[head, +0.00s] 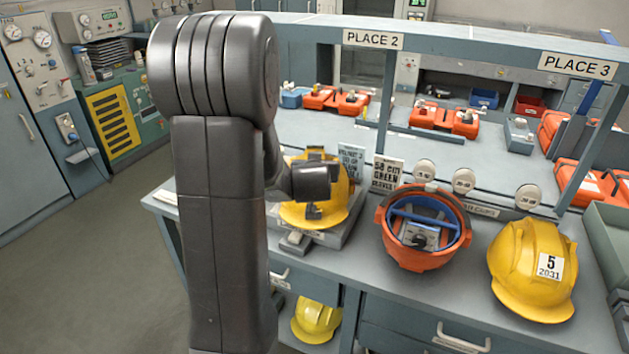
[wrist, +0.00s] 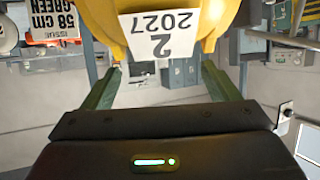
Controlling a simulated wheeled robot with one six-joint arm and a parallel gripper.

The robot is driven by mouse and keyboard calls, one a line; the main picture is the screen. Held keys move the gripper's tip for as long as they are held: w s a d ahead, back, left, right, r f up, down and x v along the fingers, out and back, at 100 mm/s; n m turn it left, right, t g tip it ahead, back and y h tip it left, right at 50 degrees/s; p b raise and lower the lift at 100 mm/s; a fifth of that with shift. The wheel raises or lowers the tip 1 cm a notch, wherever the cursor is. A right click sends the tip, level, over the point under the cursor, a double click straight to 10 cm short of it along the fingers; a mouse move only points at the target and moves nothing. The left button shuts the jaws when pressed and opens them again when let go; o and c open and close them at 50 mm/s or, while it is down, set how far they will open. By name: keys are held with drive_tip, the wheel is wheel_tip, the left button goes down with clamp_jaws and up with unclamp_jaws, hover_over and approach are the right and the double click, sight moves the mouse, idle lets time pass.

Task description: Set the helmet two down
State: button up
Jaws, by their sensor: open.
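Helmet two (head: 341,203) is yellow and sits upright on a low grey stand (head: 345,238) on the bench, left of centre in the head view. My arm and gripper (head: 316,183) partly cover it there. In the wrist view, helmet two (wrist: 110,12) hangs in from the top, with its white label "2 2027" upside down. My gripper (wrist: 161,70) is open, with one green finger on each side below the label. The jaws are not closed on the helmet; whether they touch it, I cannot tell.
An upturned orange helmet (head: 392,245) with a blue liner stands to the right. Yellow helmet five (head: 515,265) is further right. Another yellow helmet (head: 316,318) is on a lower shelf. Signs (head: 388,175) and round gauges (head: 463,181) line the back. A post (head: 386,105) rises behind.

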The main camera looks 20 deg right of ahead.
drive_tip(key=shift+r+p+x, duration=0.2)
drive_tip(key=shift+p+x, duration=0.9)
drive_tip(key=shift+x, duration=1.35)
drive_tip(key=shift+w+d+f, duration=0.1)
drive_tip(key=shift+w+f, duration=0.2)
drive_tip(key=shift+w, duration=0.4)
drive_tip(key=c, duration=1.7)
clamp_jaws()
drive_tip(key=shift+r, duration=0.1)
